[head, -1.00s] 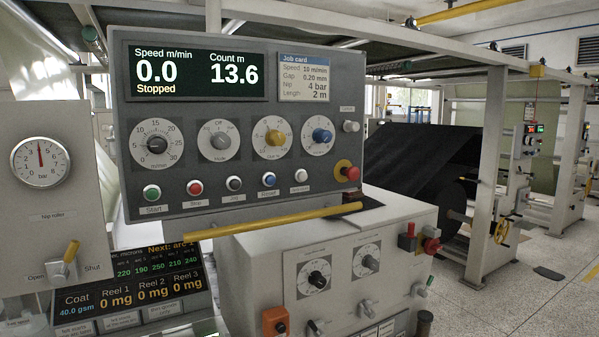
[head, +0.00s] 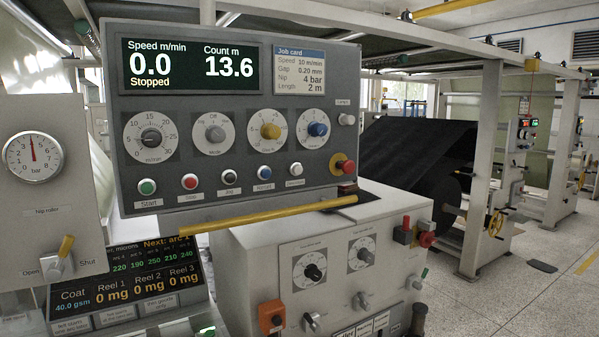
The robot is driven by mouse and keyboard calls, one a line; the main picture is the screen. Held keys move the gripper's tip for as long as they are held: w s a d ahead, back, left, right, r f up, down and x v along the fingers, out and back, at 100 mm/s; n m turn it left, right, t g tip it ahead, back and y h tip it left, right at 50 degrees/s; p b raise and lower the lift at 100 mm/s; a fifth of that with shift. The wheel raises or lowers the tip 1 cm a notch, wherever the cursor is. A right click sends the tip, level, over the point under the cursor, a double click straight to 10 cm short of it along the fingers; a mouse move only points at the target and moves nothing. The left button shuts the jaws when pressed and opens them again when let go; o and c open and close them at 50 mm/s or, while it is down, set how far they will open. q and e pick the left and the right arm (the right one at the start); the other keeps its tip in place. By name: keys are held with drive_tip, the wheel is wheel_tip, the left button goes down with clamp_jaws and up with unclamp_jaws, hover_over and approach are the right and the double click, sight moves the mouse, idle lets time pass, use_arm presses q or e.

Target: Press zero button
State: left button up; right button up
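The grey control panel (head: 330,115) fills the upper left and middle. Its display (head: 190,66) reads speed 0.0 m/min, Stopped, and count 13.6 m. A row of push buttons runs along its lower part: green Start (head: 147,187), a red button (head: 190,181), a black button (head: 229,176), a blue button (head: 265,173) and a white button (head: 295,170). The labels under the last ones are too small to read surely, so I cannot tell which one is zero. Neither of my grippers is in view.
A yellow bar (head: 255,216) runs below the panel. A red emergency knob (head: 346,167) sits at its lower right. A pressure gauge (head: 33,159) and a reel display (head: 127,280) are at left. A white cabinet (head: 250,255) stands below; open floor (head: 500,300) lies at right.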

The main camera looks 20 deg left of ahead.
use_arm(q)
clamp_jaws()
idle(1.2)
